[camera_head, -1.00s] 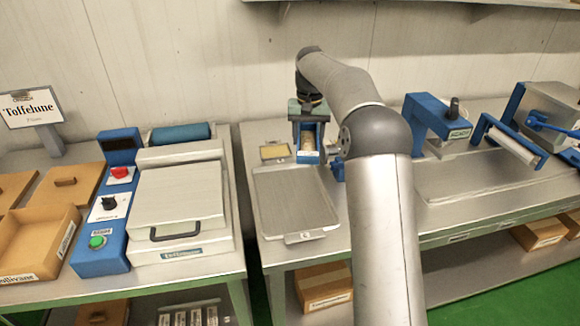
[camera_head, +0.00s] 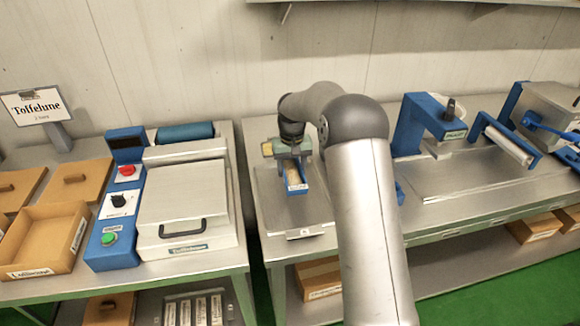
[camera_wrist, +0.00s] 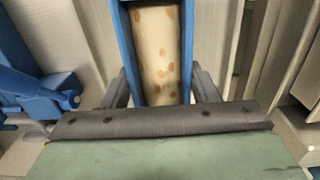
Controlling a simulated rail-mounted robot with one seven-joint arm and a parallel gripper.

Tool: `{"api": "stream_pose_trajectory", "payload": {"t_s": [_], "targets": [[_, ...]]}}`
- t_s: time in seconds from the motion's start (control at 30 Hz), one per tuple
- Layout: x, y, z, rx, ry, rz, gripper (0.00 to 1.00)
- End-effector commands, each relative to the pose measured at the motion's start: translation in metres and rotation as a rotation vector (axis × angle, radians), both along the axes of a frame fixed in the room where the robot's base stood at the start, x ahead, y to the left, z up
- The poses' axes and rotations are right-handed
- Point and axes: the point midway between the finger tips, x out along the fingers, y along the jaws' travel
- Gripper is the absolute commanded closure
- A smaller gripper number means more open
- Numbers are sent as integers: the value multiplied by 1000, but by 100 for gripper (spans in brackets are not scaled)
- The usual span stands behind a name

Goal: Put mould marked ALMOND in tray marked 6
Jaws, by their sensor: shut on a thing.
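A blue mould (camera_head: 297,187) with a cream, brown-flecked filling is held in my gripper (camera_head: 289,158). In the wrist view the blue mould (camera_wrist: 186,50) runs lengthwise between the grey fingers, which are shut on its sides. A small pale label is on its near end, too small to read. A flat grey metal tray (camera_head: 318,211) lies beneath the mould on the right-hand table. The tray has a tag on its front edge, too small to read surely. My gripper and mould cover part of the tray; I cannot tell whether they touch.
A machine with a blue control panel (camera_head: 115,228) and lidded metal box (camera_head: 183,200) stands on the left table. An open brown box (camera_head: 42,240) is at far left. A blue press (camera_head: 425,125) and roller (camera_head: 508,143) stand at right. A gap separates the tables.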

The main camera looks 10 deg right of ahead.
Motion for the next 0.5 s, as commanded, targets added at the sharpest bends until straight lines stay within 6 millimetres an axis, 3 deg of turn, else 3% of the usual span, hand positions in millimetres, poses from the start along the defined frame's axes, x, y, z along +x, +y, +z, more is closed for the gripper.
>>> {"api": "stream_pose_trajectory", "payload": {"t_s": [0.5], "targets": [[-5,-1,-39,0,-1,20,84]]}}
